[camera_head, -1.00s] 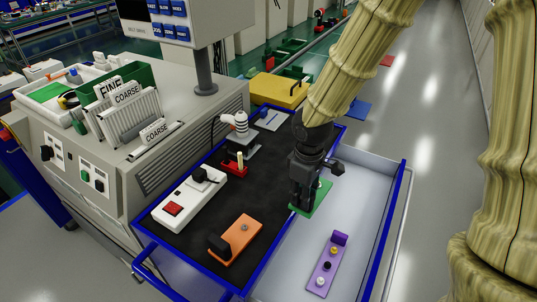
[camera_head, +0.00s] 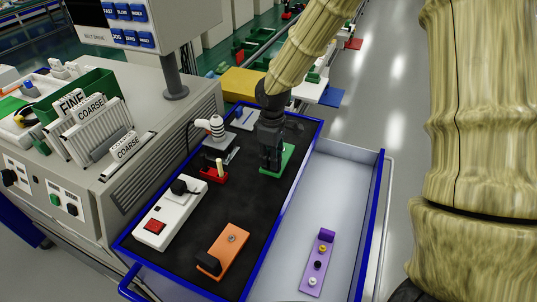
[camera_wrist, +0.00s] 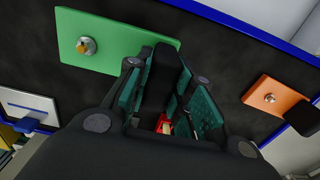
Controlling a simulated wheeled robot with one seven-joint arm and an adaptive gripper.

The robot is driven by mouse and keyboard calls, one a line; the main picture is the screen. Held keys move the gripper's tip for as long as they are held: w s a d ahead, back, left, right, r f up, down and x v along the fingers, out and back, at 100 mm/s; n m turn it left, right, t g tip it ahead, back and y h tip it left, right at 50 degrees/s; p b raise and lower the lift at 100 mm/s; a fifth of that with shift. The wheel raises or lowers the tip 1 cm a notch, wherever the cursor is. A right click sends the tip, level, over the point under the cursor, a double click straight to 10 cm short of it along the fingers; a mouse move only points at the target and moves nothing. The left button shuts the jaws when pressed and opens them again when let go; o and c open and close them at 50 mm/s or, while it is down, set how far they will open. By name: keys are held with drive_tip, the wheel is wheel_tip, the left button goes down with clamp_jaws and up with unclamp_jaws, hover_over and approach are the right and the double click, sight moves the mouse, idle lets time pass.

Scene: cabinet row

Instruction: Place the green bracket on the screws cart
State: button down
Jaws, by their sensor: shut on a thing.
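The green bracket (camera_head: 287,157) is a flat green plate at the far right part of the black mat (camera_head: 225,200) on the blue-rimmed cart. I cannot tell whether it touches the mat. My gripper (camera_head: 270,166) points down at it and is shut on its black upright part. In the wrist view the green plate (camera_wrist: 105,42), with a brass screw, shows beyond my gripper (camera_wrist: 163,90), whose teal pads flank the black upright. I cannot make out a label naming the screws cart.
An orange bracket (camera_head: 232,246) lies near the mat's front. A white switch box (camera_head: 170,215), a red holder (camera_head: 216,174) and a white-headed device stand along the left. A purple bracket (camera_head: 316,268) lies in the grey tray (camera_head: 335,190) on the right. The mat's middle is clear.

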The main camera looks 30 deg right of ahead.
drive_tip(key=w, duration=0.3)
drive_tip(key=shift+w+d+f, duration=0.1)
drive_tip(key=shift+d+f, duration=0.1)
drive_tip(key=shift+d, duration=0.15)
drive_tip(key=shift+w+p, duration=0.4)
drive_tip(key=shift+w, duration=0.05)
drive_tip(key=shift+d+f+p, duration=0.1)
drive_tip(key=shift+f+p, duration=0.45)
drive_tip(key=shift+f, duration=1.25)
drive_tip(key=shift+f, duration=0.1)
drive_tip(key=c, duration=1.3)
unclamp_jaws()
drive_tip(key=shift+o, duration=0.2)
wheel_tip(320, 180, up, 12)
drive_tip(key=b, duration=0.1)
drive_tip(key=shift+b, duration=0.4)
